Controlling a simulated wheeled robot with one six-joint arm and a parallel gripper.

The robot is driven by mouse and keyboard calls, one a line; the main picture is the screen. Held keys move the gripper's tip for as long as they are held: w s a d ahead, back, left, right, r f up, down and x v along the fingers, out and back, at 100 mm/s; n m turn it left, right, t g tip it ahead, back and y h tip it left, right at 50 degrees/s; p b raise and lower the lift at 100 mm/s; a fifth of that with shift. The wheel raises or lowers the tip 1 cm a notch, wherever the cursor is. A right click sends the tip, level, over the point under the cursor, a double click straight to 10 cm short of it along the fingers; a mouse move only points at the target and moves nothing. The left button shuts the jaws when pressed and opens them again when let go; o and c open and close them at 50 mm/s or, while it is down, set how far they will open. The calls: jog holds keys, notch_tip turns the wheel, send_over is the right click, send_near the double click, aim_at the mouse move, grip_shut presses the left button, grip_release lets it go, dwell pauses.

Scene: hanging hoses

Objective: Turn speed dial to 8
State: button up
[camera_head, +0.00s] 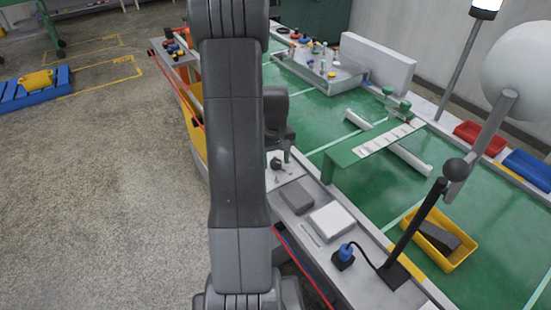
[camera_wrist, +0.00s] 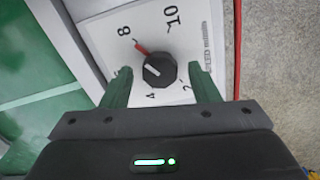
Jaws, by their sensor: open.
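The speed dial (camera_wrist: 160,70) is a round black knob with a white line and a red pointer, on a white panel (camera_wrist: 198,30) printed with 2, 4, 8 and 10. The red pointer aims to the upper left, close to the 8. My gripper (camera_wrist: 160,67) is open, with one green finger on each side of the knob; I cannot tell whether either finger touches it. In the head view the dial (camera_head: 276,163) shows small beside my arm, and my gripper is mostly hidden there.
A grey block (camera_head: 297,197) and a white box (camera_head: 332,220) sit on the ledge near the dial. A yellow bin (camera_head: 463,262) stands on the green table. Open floor lies to the left.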

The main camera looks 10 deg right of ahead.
aim_at(275, 161)
jog(key=c, duration=1)
jog(key=shift+o, duration=0.2)
jog(key=shift+m, duration=0.4)
jog(key=o, duration=1)
jog(key=shift+c, duration=0.2)
jog(key=shift+r, duration=0.1)
notch_tip(275, 161, up, 14)
jog(key=shift+p, duration=0.35)
